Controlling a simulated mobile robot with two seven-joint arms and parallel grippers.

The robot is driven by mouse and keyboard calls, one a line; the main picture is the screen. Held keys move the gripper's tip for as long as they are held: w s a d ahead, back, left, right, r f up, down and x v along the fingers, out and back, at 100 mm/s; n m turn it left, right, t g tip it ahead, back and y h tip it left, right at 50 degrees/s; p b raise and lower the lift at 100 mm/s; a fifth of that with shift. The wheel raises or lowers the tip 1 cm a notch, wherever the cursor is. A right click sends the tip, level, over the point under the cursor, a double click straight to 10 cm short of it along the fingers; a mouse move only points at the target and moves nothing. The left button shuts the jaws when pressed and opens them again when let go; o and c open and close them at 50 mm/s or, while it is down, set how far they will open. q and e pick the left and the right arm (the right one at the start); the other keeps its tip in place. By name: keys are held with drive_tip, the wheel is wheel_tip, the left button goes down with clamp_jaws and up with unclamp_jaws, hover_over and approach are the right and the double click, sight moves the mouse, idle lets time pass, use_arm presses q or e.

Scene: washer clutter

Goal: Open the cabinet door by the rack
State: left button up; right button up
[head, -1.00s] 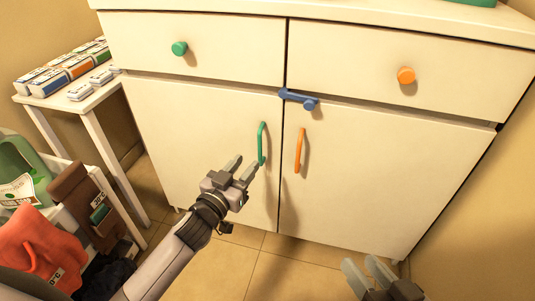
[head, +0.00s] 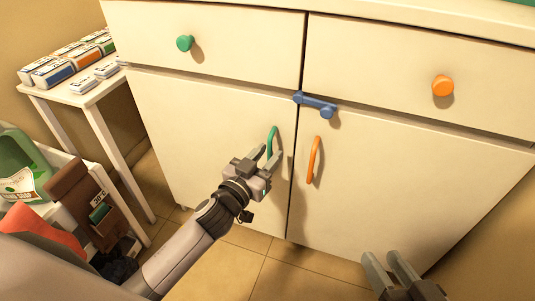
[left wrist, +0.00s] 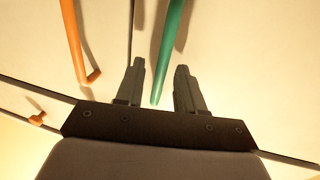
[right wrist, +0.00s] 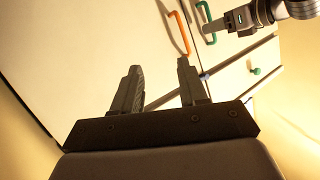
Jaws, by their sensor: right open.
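The white cabinet's left door (head: 215,145), on the side of the side table, is shut and has a green bar handle (head: 272,135). My left gripper (head: 266,157) is at this handle's lower part. In the left wrist view the green handle (left wrist: 170,50) runs between the two spread fingers (left wrist: 160,78), with visible gaps to them. My right gripper (head: 383,257) is open and empty, low in front of the right door (head: 385,190). A blue latch (head: 315,104) crosses the top of the seam between the doors.
The right door has an orange handle (head: 314,160). Drawers above have green (head: 185,43) and orange (head: 443,85) knobs. A white side table (head: 92,97) with boxes stands left. A bin (head: 62,212) with bottles is near my left arm. Tiled floor (head: 270,262) shows below.

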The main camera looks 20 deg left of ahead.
use_arm(q)
clamp_jaws()
use_arm(e)
drive_tip(key=shift+s+f, duration=0.1)
drive_tip(key=shift+s, duration=0.05)
use_arm(q)
drive_tip(key=shift+s, duration=0.1)
